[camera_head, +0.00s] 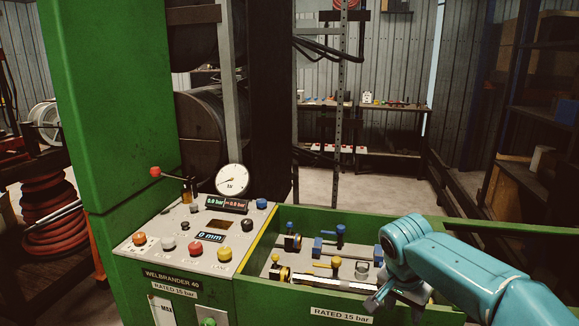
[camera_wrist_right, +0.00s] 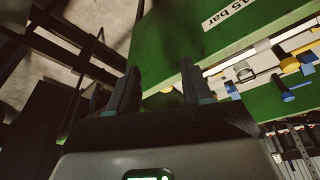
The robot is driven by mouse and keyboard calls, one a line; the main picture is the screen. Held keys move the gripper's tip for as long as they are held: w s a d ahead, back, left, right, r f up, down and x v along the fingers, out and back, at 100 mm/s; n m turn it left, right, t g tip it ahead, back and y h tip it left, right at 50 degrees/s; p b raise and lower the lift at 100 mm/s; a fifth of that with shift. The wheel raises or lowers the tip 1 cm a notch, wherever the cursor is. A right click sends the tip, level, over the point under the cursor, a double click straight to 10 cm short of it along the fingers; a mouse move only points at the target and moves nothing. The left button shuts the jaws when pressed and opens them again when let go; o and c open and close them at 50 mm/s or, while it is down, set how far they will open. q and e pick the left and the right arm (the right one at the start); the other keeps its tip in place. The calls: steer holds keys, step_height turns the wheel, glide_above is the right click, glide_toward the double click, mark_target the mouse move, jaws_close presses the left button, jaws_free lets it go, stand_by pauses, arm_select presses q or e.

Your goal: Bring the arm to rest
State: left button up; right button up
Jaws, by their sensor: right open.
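My teal right arm enters the head view from the lower right. Its dark gripper (camera_head: 376,301) is over the front wall of the green trough (camera_head: 262,247), partly hidden by the wrist. In the right wrist view the two dark fingers (camera_wrist_right: 158,80) stand apart with nothing between them. The green trough wall (camera_wrist_right: 215,48) is beyond the fingertips there. My left gripper is in neither view.
The green machine's control panel (camera_head: 180,243) is left of the trough, with several coloured buttons, a red-knobbed lever (camera_head: 156,172) and a round gauge (camera_head: 232,179). Blue and yellow valves (camera_head: 338,236) and pipes sit inside the trough. Open floor (camera_head: 390,190) lies behind.

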steer(key=s+a+f+n+g+y+p, duration=0.1)
steer(key=s+a+f+n+y, duration=0.2)
steer(key=f, duration=0.7)
steer(key=s+a+f+n+y+p, duration=0.1)
steer(key=s+a+f+n, duration=0.2)
steer(key=f, duration=0.7)
steer(key=s+a+f+y, duration=0.1)
steer(key=s+f, duration=0.3)
steer(key=s, duration=0.3)
steer(key=s+a+f+p, duration=0.1)
steer(key=s+a+f, duration=0.1)
steer(key=s, duration=0.5)
steer(key=s+a+f+n+y, duration=0.1)
steer(key=s+a+f, duration=0.1)
steer(key=s+f, duration=0.3)
steer(key=s, duration=0.3)
steer(key=shift+a+f+g+y, duration=0.15)
steer(key=shift+f+g+y, duration=0.15)
steer(key=shift+g, duration=0.1)
